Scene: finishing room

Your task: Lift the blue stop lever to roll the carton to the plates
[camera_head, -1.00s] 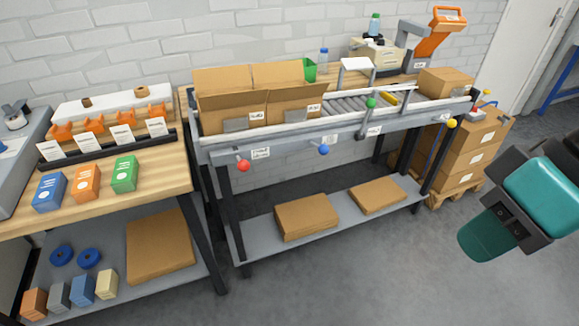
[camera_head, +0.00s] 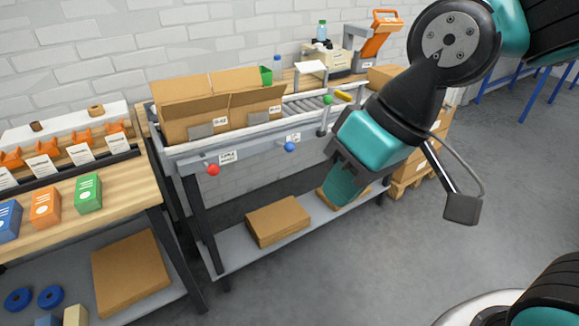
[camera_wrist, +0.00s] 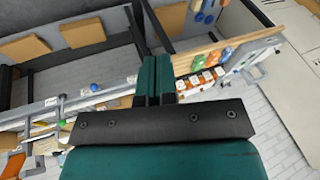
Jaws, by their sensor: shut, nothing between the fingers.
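The blue stop lever's round knob (camera_head: 289,147) is on the front rail of the roller conveyor, between a red knob (camera_head: 213,170) and a green knob (camera_head: 328,100). The blue knob also shows in the wrist view (camera_wrist: 95,87), left of my fingers. Two open cardboard cartons (camera_head: 182,122) (camera_head: 262,108) stand side by side on the conveyor's left part. My gripper (camera_head: 341,188) is shut and empty, pointing down to the right of the blue knob, apart from it in the picture. In the wrist view its fingers (camera_wrist: 154,78) are together. I cannot clearly make out the plates.
Flat cartons (camera_head: 278,220) lie on the conveyor's lower shelf (camera_head: 238,256). A wooden bench (camera_head: 125,192) with blue, orange and green boxes stands at left. Stacked cartons (camera_head: 425,155) on a pallet stand right, partly behind my arm. The floor in front is clear.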

